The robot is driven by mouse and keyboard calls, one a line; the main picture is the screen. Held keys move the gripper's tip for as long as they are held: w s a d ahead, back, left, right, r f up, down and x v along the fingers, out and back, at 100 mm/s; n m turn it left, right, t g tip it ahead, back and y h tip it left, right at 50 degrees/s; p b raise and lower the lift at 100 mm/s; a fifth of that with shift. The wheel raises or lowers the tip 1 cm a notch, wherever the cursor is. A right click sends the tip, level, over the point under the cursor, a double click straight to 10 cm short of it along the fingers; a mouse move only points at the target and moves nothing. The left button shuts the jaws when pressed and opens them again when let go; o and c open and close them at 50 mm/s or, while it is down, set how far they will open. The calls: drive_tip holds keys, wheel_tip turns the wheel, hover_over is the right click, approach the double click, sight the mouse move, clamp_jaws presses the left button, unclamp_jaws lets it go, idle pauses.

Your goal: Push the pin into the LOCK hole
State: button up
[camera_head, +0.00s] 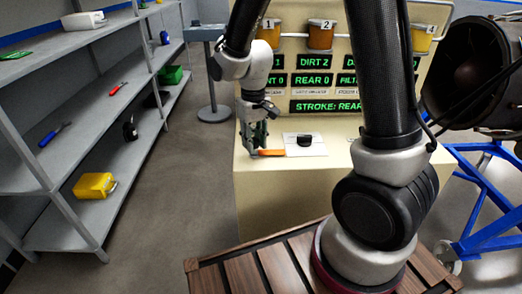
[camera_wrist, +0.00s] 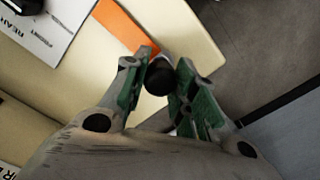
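My gripper (camera_head: 260,143) is over the left front corner of the cream console. In the wrist view its two green-padded fingers (camera_wrist: 166,62) close around a dark, round-ended pin (camera_wrist: 158,78), which seems to touch both fingertips. The pin's lower end is hidden, so I cannot tell whether it sits in a hole. An orange strip (camera_head: 271,153) lies on the console top beside the fingertips; it also shows in the wrist view (camera_wrist: 124,24). No LOCK label is readable in either view.
A black knob (camera_head: 304,141) stands on a white printed card (camera_head: 318,149) right of my gripper. The console (camera_head: 300,195) carries green-lettered displays and orange-filled cups (camera_head: 320,37). Grey shelves (camera_head: 60,110) stand left, a blue stand (camera_head: 480,190) right.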

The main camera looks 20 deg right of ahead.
drive_tip(key=shift+r, duration=0.1)
clamp_jaws()
drive_tip(key=shift+r, duration=0.6)
drive_tip(key=shift+r, duration=3.3)
drive_tip(key=shift+r, duration=0.1)
